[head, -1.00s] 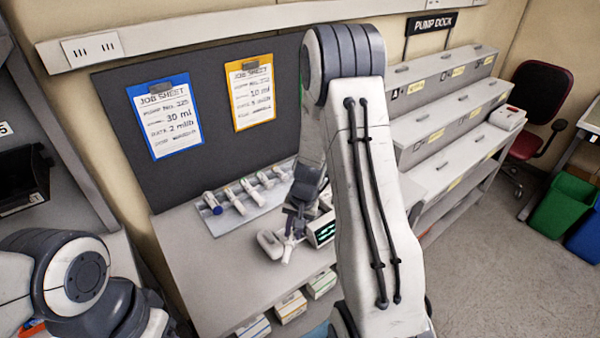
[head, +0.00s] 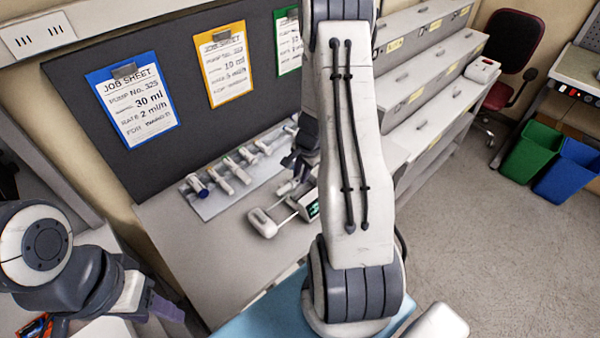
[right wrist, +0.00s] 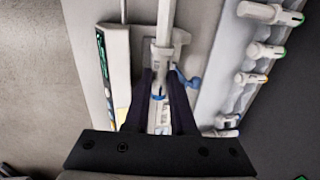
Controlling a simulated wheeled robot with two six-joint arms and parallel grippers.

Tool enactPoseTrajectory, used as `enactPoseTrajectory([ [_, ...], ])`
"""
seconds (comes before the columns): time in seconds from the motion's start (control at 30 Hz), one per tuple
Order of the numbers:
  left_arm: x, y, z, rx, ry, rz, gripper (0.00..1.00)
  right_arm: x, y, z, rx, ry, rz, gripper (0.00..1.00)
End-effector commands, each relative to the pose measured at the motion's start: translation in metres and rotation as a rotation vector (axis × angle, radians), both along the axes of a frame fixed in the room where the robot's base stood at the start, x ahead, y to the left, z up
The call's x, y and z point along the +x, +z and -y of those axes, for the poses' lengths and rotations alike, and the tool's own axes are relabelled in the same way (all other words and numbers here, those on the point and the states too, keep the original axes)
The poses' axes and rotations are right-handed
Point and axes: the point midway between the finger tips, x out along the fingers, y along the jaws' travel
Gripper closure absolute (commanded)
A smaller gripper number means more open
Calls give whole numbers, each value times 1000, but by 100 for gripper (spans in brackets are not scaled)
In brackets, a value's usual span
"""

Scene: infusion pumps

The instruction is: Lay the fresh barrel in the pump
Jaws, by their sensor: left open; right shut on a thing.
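The pump (head: 264,222) lies on the bench in the head view, a white body with a lit green screen (head: 313,209), partly behind my right arm. In the right wrist view its screen (right wrist: 104,55) is at left. My right gripper (right wrist: 161,82) is shut on a pale barrel (right wrist: 159,112) with a blue band, over the pump. Whether the barrel touches the pump's bed I cannot tell. In the head view this gripper (head: 298,162) is mostly hidden by my arm. My left gripper (head: 160,305) is open and empty at lower left, away from the pump.
A grey rack (head: 211,207) with several colour-ended syringes lies behind the pump; it also shows in the right wrist view (right wrist: 222,75). Job sheets (head: 133,100) hang on the dark board. Stepped dock shelves (head: 425,95) stand at right. The bench front is clear.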

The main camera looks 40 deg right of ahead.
Motion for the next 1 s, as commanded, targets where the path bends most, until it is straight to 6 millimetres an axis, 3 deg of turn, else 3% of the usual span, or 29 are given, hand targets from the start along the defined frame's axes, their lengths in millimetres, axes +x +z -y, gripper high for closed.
enactPoseTrajectory([
  [1.0,0,-52,0,0,5,0,46,1,-53,-2,0,4,0,100],
])
